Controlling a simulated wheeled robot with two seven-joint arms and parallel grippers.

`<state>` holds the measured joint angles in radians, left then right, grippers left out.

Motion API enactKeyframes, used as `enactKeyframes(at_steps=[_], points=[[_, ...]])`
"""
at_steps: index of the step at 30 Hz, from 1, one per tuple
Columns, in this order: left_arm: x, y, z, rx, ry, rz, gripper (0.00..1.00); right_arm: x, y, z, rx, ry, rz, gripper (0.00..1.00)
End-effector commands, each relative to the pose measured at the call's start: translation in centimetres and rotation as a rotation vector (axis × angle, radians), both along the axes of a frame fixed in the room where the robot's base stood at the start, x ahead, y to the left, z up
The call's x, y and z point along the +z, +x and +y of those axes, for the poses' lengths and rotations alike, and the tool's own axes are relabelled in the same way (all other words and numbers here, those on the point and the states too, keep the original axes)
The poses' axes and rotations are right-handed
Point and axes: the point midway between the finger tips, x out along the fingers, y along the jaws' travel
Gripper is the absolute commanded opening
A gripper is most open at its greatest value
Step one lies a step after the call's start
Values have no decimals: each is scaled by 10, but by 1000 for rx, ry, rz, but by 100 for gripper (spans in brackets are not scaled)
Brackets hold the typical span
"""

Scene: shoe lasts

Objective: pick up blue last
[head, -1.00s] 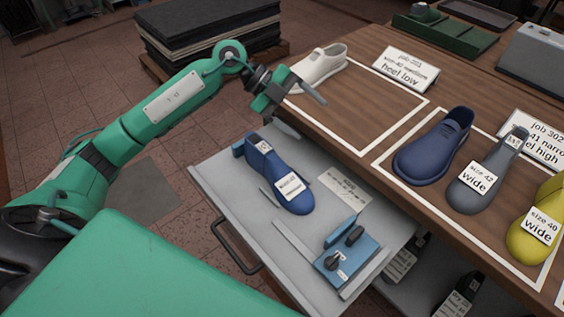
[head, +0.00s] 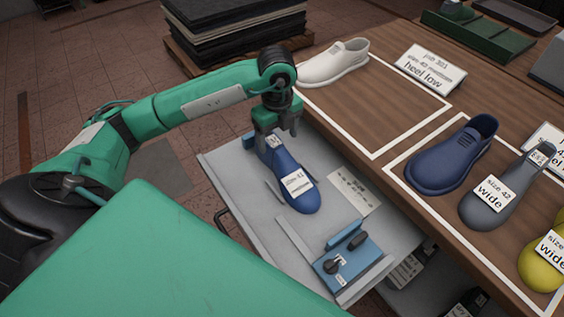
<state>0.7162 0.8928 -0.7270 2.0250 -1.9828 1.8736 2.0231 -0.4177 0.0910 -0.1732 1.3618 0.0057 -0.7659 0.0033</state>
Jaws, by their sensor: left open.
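The blue last (head: 290,178) lies in the open grey drawer (head: 236,200), its toe toward the front right and a white size label on its top. Its heel end is partly hidden by my left gripper. My left gripper (head: 278,132) points down over the heel end of the last, its jaws open. I cannot tell whether the fingers touch the last. My right gripper is not in view.
A blue tool block (head: 347,262) and a paper card (head: 353,190) share the drawer. On the wooden bench (head: 375,120) stand a white shoe (head: 334,64), a dark blue shoe (head: 452,155), a grey last (head: 490,205) and a yellow last (head: 543,264). Black sheets (head: 235,32) are stacked behind.

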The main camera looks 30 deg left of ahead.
Motion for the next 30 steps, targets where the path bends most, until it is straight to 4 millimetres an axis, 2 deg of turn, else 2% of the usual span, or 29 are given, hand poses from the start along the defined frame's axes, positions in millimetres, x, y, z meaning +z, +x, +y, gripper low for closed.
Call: enactKeyframes(at_steps=[8, 16, 25, 30], points=[[-22, 1, 3, -1, 0, 4, 74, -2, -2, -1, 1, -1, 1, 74], [-60, 5, 8, -1, -1, 3, 74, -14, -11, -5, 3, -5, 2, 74], [-65, 5, 8, -2, -1, 0, 74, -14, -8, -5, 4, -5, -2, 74], [-65, 5, 8, -2, -1, 0, 41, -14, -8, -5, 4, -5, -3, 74]])
